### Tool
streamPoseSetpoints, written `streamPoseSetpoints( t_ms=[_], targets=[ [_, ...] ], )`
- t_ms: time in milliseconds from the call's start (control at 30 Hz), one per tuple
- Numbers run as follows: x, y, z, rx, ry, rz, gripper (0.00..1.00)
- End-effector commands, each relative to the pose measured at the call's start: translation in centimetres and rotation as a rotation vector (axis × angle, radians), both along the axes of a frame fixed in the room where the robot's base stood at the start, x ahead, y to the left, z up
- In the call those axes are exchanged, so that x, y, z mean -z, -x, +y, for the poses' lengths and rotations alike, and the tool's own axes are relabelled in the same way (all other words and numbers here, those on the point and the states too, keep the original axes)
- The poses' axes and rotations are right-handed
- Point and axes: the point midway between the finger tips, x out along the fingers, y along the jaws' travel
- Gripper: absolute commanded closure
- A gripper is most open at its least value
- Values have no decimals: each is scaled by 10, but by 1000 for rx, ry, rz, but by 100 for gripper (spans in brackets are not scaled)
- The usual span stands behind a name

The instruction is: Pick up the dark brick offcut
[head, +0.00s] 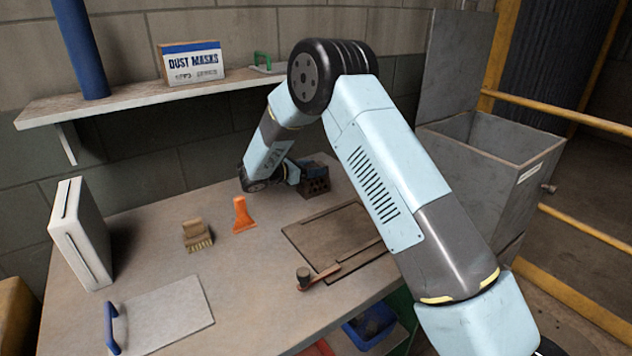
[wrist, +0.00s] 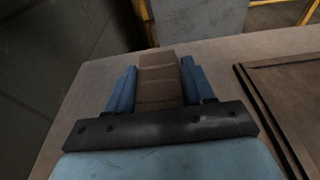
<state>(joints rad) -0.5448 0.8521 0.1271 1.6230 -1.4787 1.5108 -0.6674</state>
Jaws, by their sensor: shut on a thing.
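The dark brick offcut (head: 316,186), a small block with holes in its near face, is at the back of the bench, right of the orange tool. My gripper (head: 303,172) reaches down to it from the left, with its blue fingers at the block. In the wrist view the brick (wrist: 160,82) looks brown and sits between the two blue fingers of my gripper (wrist: 158,80), which are shut on its sides. I cannot tell whether its underside touches the bench top.
A brown board (head: 335,238) lies just in front of the brick, with a hammer (head: 318,277) at its front edge. A shelf (head: 130,101) overhangs the back; a metal bin (head: 490,165) stands right.

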Motion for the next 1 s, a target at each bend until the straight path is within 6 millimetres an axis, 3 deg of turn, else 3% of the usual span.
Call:
streamPoseSetpoints(
  t_ms=[300, 567, 833, 1000],
  targets=[
    [0, 0, 0, 0, -1, -1, 95],
    [-2, 0, 0, -1, -1, -1, 95],
    [-36, 1, -1, 0, -2, -3, 95],
    [-64, 21, -15, 0, -1, -3, 95]
  ],
)
